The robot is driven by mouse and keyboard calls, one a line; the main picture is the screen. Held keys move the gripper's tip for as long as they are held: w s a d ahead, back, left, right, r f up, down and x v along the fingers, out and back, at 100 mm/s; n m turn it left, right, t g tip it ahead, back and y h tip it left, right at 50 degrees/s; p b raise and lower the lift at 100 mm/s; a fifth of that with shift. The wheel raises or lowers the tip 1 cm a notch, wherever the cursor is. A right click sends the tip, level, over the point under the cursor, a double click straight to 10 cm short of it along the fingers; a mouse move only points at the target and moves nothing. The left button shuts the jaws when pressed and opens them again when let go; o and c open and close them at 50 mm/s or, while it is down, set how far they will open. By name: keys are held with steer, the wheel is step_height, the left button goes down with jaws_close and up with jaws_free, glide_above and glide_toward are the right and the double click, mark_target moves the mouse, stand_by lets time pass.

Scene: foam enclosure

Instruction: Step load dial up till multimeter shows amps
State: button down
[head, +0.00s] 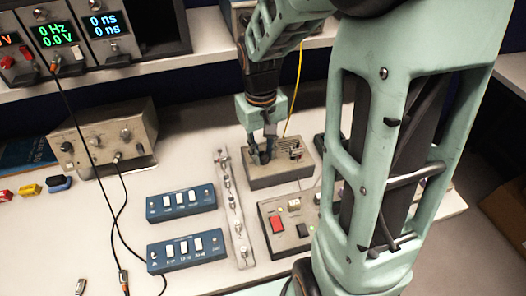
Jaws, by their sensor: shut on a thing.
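My gripper (263,150) points down over a beige-grey box (280,178) in the middle of the bench. Its fingers are shut around a dark knob on the left of the box's top, which looks like the load dial (265,158); the fingers hide most of it, and its setting cannot be read. On the shelf at the upper left, a display unit (54,35) reads 0 Hz and 0.0 V in green. At its left, a cut-off unit (8,42) shows an orange V. I cannot tell which unit is the multimeter; no amps reading shows.
A blue-reading unit (103,25) shows 0 ns twice. Two blue switch boxes (182,204) and a metal strip (234,210) lie left of my gripper. A box with a red switch (278,224) is in front, partly behind my arm. Black cables hang at left; a yellow cable (297,80) rises behind.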

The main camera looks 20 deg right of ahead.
mark_target(262, 155)
steer(key=shift+m, duration=0.5)
steer(key=c, duration=1.7)
jaws_free()
steer(key=shift+r, duration=0.1)
step_height(262, 155, up, 12)
steer(key=shift+a+f, duration=0.1)
steer(key=shift+a, duration=0.05)
